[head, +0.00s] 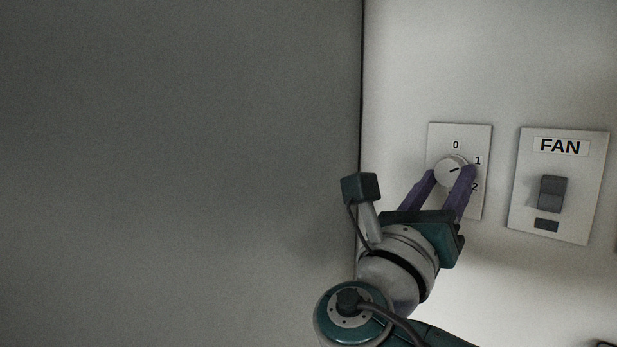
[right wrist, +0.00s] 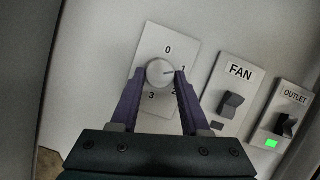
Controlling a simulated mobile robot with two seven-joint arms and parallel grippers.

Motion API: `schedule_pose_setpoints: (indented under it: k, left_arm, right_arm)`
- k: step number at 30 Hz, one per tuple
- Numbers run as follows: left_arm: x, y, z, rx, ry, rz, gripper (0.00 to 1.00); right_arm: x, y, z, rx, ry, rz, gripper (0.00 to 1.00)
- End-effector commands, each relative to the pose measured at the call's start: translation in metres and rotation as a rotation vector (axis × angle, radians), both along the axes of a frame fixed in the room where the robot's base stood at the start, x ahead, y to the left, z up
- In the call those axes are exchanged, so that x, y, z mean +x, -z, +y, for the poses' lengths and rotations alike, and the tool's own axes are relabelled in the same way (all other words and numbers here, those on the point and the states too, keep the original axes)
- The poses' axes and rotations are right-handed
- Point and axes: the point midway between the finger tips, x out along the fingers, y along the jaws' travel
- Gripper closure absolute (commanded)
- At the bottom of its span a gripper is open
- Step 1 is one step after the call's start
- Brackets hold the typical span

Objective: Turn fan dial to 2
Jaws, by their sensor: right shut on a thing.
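The fan dial (head: 449,171) is a round white knob with a dark pointer line on a pale plate (head: 441,135) marked with numbers. It also shows in the right wrist view (right wrist: 158,74), where 0, 1, 2 and 3 can be read around it. The pointer line points to the right, close to the 1. My right gripper (head: 452,174) has its two purple fingers on either side of the knob and is shut on it. One fingertip partly covers the plate near the 1 and 2. My left gripper is in neither view.
A plate labelled FAN (head: 525,180) with a grey rocker switch (head: 552,193) is on the wall right of the dial. Further right, the right wrist view shows an OUTLET plate (right wrist: 294,98) with a lit green indicator (right wrist: 271,143). A large grey panel (head: 180,170) fills the left.

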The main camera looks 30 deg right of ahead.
Motion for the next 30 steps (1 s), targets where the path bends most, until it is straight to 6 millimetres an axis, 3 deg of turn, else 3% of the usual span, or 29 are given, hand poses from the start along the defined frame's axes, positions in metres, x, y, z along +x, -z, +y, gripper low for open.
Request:
schedule_pose_setpoints:
  k: [8, 14, 30]
  left_arm:
    - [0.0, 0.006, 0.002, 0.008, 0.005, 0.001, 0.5]
    - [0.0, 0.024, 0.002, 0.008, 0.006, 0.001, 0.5]
    - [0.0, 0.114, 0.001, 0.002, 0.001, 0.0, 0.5]
  right_arm:
    - [0.0, 0.002, 0.001, 0.007, -0.001, -0.021, 1.0]
    - [0.002, 0.005, 0.001, 0.03, -0.001, -0.107, 1.0]
    - [0.006, 0.008, 0.002, 0.163, 0.001, -0.571, 1.0]
